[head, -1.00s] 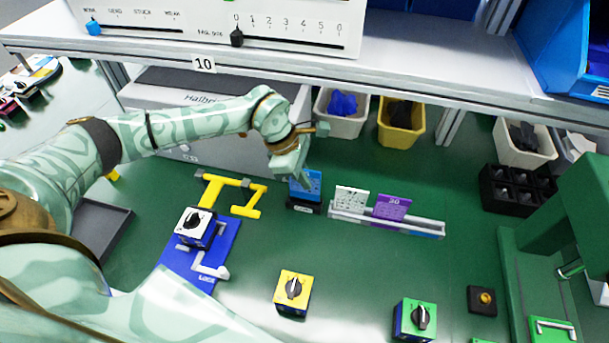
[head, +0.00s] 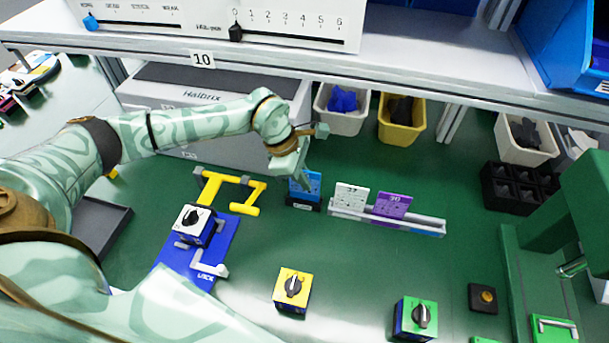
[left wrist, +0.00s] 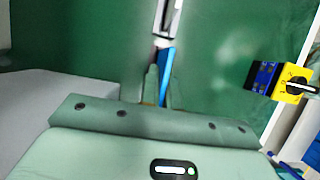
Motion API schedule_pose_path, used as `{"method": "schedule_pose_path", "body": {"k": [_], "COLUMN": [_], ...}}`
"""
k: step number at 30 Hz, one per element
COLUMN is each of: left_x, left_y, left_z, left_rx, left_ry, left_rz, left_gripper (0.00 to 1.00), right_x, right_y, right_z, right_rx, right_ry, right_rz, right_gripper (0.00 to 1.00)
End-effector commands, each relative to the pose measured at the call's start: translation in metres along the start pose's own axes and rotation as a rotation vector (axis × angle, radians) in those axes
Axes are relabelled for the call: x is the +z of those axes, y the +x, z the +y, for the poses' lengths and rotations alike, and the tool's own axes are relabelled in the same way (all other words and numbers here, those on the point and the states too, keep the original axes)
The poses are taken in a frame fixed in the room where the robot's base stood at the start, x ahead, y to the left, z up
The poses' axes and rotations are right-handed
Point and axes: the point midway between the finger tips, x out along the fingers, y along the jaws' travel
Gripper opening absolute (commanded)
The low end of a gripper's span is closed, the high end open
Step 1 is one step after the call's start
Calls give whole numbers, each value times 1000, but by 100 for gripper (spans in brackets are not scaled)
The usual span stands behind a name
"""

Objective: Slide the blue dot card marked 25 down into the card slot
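The blue dot card (head: 313,181) stands upright at the dark card slot block (head: 303,206), its lower edge meeting the block's top. How deep it sits in the slot cannot be told, and its number is not readable. My left gripper (head: 301,178) reaches down in front of it and hides part of its face. In the left wrist view the blue card (left wrist: 166,76) shows edge-on between the two fingertips (left wrist: 162,90), which look closed on it. My right gripper is not in view.
Right of the slot, a grey rack (head: 420,222) holds a white card (head: 350,196) and a purple card (head: 392,205). A yellow frame (head: 242,197) lies to the left. Yellow (head: 293,289) and green (head: 416,318) rotary switch boxes stand in front. A shelf (head: 450,75) overhangs behind.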

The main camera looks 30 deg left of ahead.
Motion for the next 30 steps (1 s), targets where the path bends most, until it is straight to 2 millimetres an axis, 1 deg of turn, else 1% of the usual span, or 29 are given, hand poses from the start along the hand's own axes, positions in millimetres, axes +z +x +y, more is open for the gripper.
{"method": "schedule_pose_path", "body": {"k": [26,27,28,29,30], "left_x": [-9,-8,-8,-8,-8], "left_y": [21,20,20,20,20], "left_z": [0,0,0,0,0], "left_rx": [-1,0,0,0,0], "left_ry": [0,0,0,0,0], "left_rz": [0,0,0,0,0], "left_gripper": [0,15,23,29,29], "right_x": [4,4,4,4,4], "right_y": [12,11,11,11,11], "right_z": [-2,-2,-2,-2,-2], "right_rx": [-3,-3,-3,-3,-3], "right_ry": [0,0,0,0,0], "right_rz": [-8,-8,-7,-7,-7], "right_gripper": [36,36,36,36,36]}}
